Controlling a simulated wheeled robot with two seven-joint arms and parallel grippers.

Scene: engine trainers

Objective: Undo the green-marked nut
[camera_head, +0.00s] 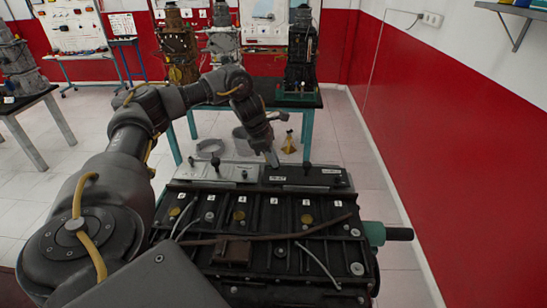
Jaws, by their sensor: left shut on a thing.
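My left arm comes in from the left and reaches over the engine block (270,228). My left gripper (267,148) points down at the block's far edge, between a silver-grey cover and a black cover (304,177). It is shut on a small grey metal piece (272,158), too small to identify. Whether the piece touches the block I cannot tell. I cannot make out a green-marked nut; it may be hidden by the gripper or too small. My right gripper is not in view.
The block's top carries numbered labels, bolts, a brown rod (318,228) and loose cables. A teal fitting with a black shaft (383,233) sticks out at right. A red wall bounds the right.

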